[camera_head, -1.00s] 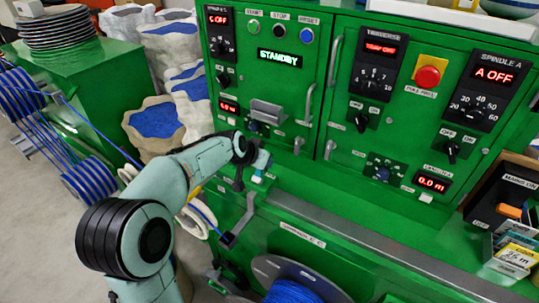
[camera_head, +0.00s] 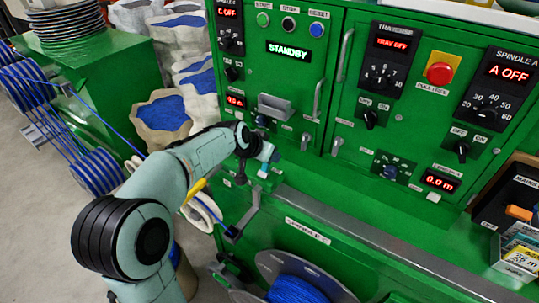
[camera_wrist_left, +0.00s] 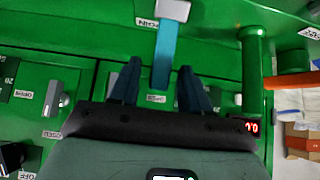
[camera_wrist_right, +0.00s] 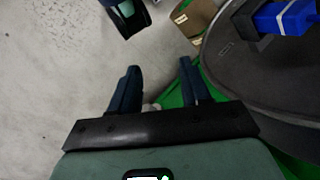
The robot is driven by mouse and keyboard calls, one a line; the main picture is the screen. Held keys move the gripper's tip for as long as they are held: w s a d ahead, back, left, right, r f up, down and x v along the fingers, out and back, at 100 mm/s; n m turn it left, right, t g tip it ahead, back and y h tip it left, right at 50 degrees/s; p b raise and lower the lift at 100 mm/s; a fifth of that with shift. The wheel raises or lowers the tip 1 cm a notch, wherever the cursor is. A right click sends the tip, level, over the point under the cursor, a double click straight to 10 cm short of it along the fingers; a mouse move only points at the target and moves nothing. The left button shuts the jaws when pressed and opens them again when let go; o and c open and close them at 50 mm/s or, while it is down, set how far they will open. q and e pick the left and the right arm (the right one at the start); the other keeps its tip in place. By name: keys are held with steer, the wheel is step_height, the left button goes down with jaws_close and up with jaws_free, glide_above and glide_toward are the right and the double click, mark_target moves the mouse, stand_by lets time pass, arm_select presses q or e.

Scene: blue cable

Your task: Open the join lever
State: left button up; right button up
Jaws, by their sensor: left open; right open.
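The join lever, a blue bar with a pale block at its end (camera_wrist_left: 163,50), shows in the left wrist view on the green machine, beside an upside-down JOIN label (camera_wrist_left: 147,22). My left gripper (camera_wrist_left: 160,68) is open, with one finger on each side of the blue bar. I cannot tell whether either finger touches it. In the head view my left gripper (camera_head: 270,157) is at the machine's front below the control panel, and its hand hides part of the lever. My right gripper (camera_wrist_right: 158,68) is open and empty over grey floor in the right wrist view.
The green control panel (camera_head: 290,75) reads STANDBY, with several knobs and door handles. A blue-cable reel (camera_head: 298,285) sits low in front. Cable spools (camera_head: 97,172) and sacks (camera_head: 162,117) stand at left. Boxes (camera_head: 520,250) lie at right. A dark round reel (camera_wrist_right: 270,85) is near my right gripper.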

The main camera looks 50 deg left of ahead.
arm_select(q)
steer(key=v, duration=1.1)
steer(key=shift+s+b, duration=0.2)
steer(key=shift+b, duration=0.1)
steer(key=shift+d+r, duration=0.1)
steer(key=shift+r, duration=0.05)
